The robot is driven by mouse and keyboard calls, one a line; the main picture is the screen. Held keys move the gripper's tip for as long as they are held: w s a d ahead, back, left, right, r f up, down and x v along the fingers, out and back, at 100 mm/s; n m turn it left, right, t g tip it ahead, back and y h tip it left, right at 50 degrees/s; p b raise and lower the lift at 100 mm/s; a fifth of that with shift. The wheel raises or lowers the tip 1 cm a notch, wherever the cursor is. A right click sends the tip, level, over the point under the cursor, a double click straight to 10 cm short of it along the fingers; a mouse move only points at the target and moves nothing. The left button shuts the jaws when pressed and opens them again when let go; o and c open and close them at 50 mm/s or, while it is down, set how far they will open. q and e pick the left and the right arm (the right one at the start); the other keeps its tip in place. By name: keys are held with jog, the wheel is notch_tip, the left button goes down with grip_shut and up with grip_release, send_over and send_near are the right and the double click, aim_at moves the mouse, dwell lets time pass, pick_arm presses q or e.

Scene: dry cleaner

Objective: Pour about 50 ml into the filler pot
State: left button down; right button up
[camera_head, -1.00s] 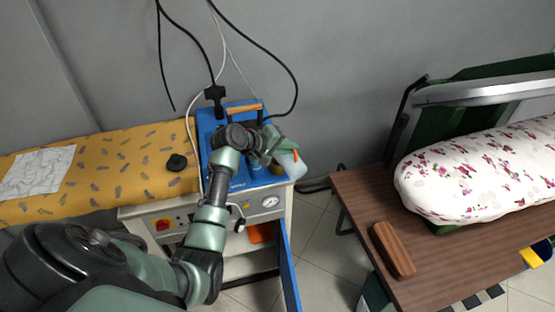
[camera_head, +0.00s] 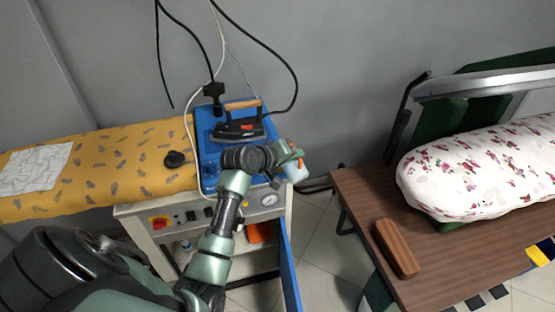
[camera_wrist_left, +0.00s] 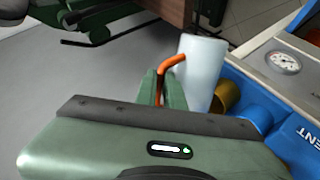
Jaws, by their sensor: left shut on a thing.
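My left gripper (camera_head: 288,155) is shut on the orange handle (camera_wrist_left: 172,68) of a pale, translucent container. The container (camera_wrist_left: 202,68) shows in the left wrist view and also at the right edge of the blue-topped station in the head view (camera_head: 297,175). Its tilt is hard to judge, and no liquid stream is visible. A brass-coloured pot (camera_wrist_left: 227,95), likely the filler pot, is in the blue tray beside the container in the left wrist view. My arm seems to hide it in the head view. My right gripper is not in view.
An iron (camera_head: 238,130) rests on the blue top (camera_head: 207,150) behind my gripper. A yellow ironing board (camera_head: 110,170) is at left. A brown table (camera_head: 350,190) with a wooden block (camera_head: 396,248) is at right. Bare floor lies between station and table.

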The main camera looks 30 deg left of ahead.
pick_arm(q)
jog(key=shift+s+d+f, duration=0.15)
jog(key=shift+f, duration=0.3)
jog(key=s+d+f+m+t+y+b, duration=0.1)
jog(key=d+f+m+t+y+b, duration=0.1)
jog(key=f+b, duration=0.5)
jog(key=s+d+f+m+t+y+b, duration=0.2)
jog(key=d+f+m+t+b, duration=0.2)
jog(key=b, duration=0.5)
notch_tip(320, 180, down, 3)
jog(key=d+m, duration=0.2)
jog(key=m, duration=0.1)
jog(key=shift+s, duration=0.2)
jog(key=shift+a+r, duration=0.1)
